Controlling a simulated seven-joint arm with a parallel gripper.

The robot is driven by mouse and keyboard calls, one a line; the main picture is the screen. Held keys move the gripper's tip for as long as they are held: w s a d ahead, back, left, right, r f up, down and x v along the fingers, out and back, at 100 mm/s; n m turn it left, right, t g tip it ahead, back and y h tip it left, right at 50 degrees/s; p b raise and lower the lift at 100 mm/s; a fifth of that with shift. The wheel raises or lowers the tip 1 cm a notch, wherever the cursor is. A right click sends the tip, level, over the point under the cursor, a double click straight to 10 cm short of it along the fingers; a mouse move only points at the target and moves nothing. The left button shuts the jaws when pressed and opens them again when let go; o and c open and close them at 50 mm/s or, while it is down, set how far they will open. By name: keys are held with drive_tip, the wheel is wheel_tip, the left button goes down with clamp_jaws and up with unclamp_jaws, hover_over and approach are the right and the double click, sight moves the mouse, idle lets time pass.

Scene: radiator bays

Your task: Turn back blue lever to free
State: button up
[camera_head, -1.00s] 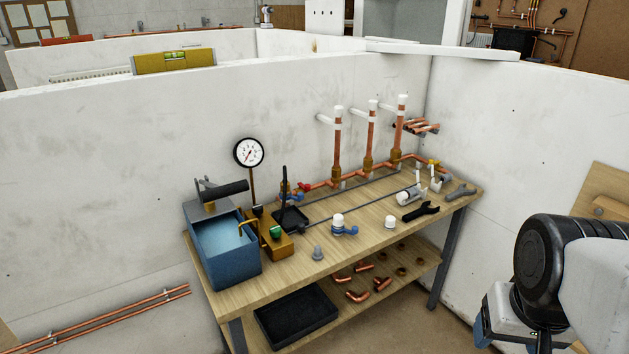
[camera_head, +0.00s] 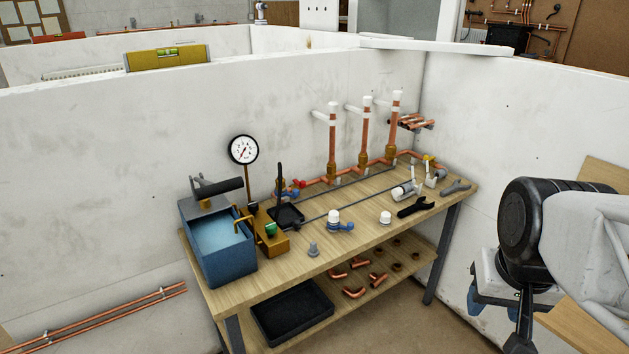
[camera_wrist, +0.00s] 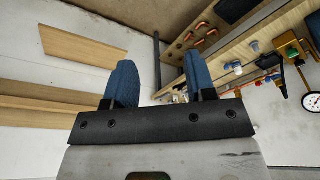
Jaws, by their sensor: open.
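A blue lever (camera_head: 291,192) sits low on the copper pipework at the back left of the bench, beside a red handle (camera_head: 299,184). It is small and partly hidden, so its exact angle is hard to tell. Another blue-handled valve (camera_head: 341,227) with a white cap lies loose-looking on the bench middle. My gripper (camera_wrist: 160,82) shows in the wrist view with its two blue fingers wide apart and nothing between them. In the head view it hangs at the right, off the bench and apart from both blue handles.
A blue water tank (camera_head: 222,250) with a pump and a gauge (camera_head: 243,149) stand at the bench's left. Three upright copper pipes (camera_head: 365,135) rise at the back.

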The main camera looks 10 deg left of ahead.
drive_tip(key=w+a+r+m, duration=0.1)
drive_tip(key=w+a+r, duration=0.15)
drive_tip(key=w, duration=0.55)
drive_tip(key=w+a+r, duration=0.2)
drive_tip(key=w+a, duration=0.1)
drive_tip(key=w, duration=0.5)
drive_tip(key=m+g, duration=0.3)
drive_tip(key=m, duration=0.2)
hover_over(296, 190)
wheel_tip(296, 190, down, 17)
drive_tip(key=shift+d+r, duration=0.15)
drive_tip(key=shift+r, duration=0.05)
drive_tip(key=shift+w+a+f, duration=0.15)
drive_tip(key=shift+a+f, duration=0.05)
drive_tip(key=shift+a, duration=0.05)
drive_tip(key=shift+f, duration=3.9)
